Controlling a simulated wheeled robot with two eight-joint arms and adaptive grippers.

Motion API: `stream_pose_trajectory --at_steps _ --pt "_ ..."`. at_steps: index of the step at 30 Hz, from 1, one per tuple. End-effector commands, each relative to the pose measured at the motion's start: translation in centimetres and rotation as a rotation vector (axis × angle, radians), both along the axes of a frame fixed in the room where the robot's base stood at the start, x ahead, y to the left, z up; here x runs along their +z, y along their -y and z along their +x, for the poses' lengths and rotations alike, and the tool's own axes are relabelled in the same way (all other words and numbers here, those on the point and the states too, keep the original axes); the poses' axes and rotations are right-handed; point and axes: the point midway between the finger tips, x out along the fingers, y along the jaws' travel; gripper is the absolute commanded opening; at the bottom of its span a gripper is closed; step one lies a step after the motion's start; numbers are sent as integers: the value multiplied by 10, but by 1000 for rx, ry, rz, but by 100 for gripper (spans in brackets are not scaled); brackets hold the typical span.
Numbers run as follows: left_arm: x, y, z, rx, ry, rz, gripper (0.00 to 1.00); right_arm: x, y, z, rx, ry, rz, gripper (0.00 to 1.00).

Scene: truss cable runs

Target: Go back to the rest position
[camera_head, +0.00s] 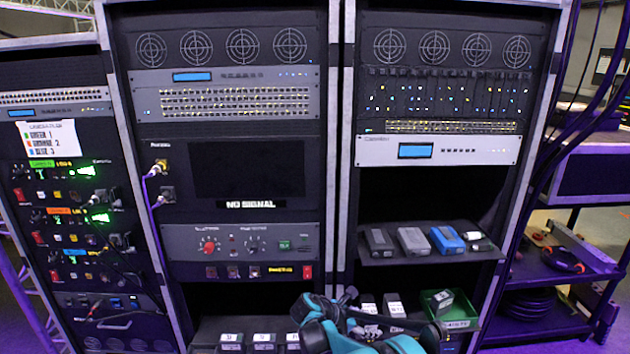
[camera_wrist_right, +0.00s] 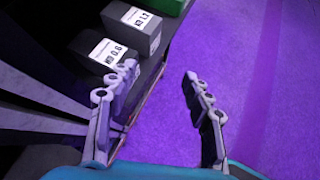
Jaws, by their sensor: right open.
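My right gripper (camera_head: 380,328), teal and dark, shows at the bottom centre of the head view, in front of the lower shelf of the right rack. In the right wrist view its two grey fingers (camera_wrist_right: 160,88) stand apart with nothing between them. Purple floor shows through the gap. Two dark labelled boxes (camera_wrist_right: 138,28) lie to the left of the fingers and beyond them, apart from the jaws as far as I can tell. My left gripper is not in view.
The right rack has a shelf (camera_head: 430,254) of small modules, one of them blue (camera_head: 447,240). Below stands a green bin (camera_head: 462,318) with a labelled box in it. A middle rack holds a dark screen (camera_head: 261,168) reading NO SIGNAL. Cables hang at the far right.

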Motion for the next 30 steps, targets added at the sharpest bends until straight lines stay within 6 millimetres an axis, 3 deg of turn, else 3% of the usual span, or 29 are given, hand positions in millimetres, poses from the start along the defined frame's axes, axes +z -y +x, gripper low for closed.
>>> stream_pose_trajectory --at_steps 8,14,21,30 --pt "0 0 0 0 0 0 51 34 13 -20 -84 100 139 50" --pt "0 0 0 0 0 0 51 69 26 -53 -203 222 315 50" --pt "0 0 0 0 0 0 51 114 41 -130 -470 438 639 50" --pt "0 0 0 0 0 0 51 134 41 -239 -886 687 1049 50"
